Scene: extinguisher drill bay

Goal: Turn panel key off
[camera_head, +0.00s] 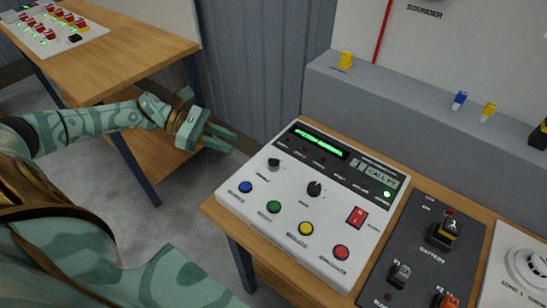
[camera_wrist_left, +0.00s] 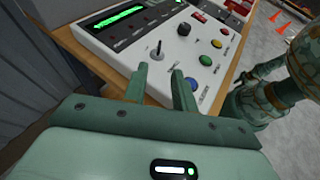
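The white control panel (camera_head: 227,197) lies on a wooden table. Its small dark panel key (camera_head: 274,163) sits at the upper left of the panel face, near the green lit display. The key also shows in the left wrist view (camera_wrist_left: 157,50), just beyond my fingertips. Its turn position is too small to read surely. My left gripper (camera_head: 234,142) is open and empty, left of the panel and apart from the key. In the left wrist view its two fingers (camera_wrist_left: 161,70) are spread, pointing toward the key. My right gripper is not in view.
A black knob (camera_head: 314,188), a red rocker switch (camera_head: 356,217) and several coloured buttons share the panel. A dark battery plate (camera_head: 413,244) lies to its right. A grey ledge (camera_head: 400,103) runs behind. Another table (camera_head: 120,55) stands at the back left.

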